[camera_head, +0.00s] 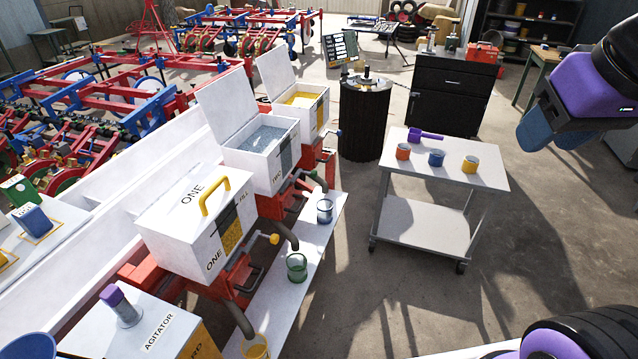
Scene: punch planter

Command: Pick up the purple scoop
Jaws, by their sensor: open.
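The purple scoop (424,135) lies on the top of a white wheeled cart (396,174), near its far left edge. It is small in this view, with its handle pointing right. My gripper (556,136) is at the upper right, its two blue-padded fingers pointing down and apart from each other. It is empty and hangs in the air to the right of the cart, well away from the scoop. Nothing covers the scoop.
On the cart stand an orange cup (403,152), a blue cup (436,158) and a yellow cup (470,164), close to the scoop. White hopper boxes (196,222) line the left. A black cabinet (452,92) stands behind the cart. Floor right of the cart is clear.

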